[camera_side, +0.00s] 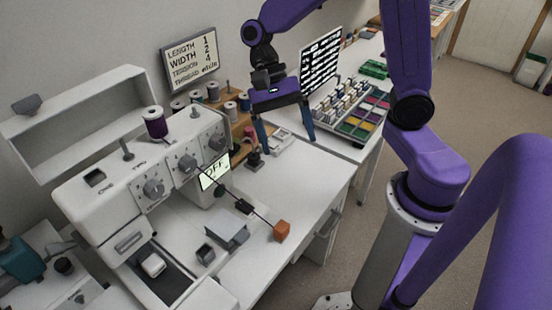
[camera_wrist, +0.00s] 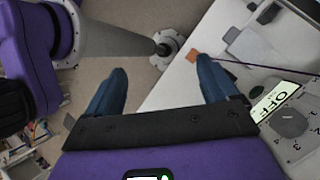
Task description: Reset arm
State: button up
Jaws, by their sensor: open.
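My gripper (camera_side: 288,142) hangs above the back part of the white table in the side view, with its blue fingers spread apart and nothing between them. In the wrist view my gripper (camera_wrist: 160,80) shows two blue fingers wide apart, over the table edge and the floor. My purple arm reaches in from the right of the side view and bends over the table.
A white sewing machine (camera_side: 110,190) with a purple spool (camera_side: 156,122) stands at left. An orange block (camera_side: 281,231) and a grey box (camera_side: 228,233) sit on the white table (camera_side: 310,185). A tray of colored pieces (camera_side: 362,118) and a striped board (camera_side: 320,60) stand behind my gripper.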

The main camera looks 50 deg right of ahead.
jog(key=s+d+n+t+h, duration=0.1)
jog(key=s+d+n+t, duration=0.1)
jog(key=s+n, duration=0.4)
jog(key=s+d+n+t, duration=0.2)
jog(key=s+n+t, duration=0.2)
jog(key=n, duration=1.2)
jog(key=shift+s+d+h, duration=0.15)
jog(key=shift+s+h, duration=0.25)
jog(key=shift+s, duration=0.55)
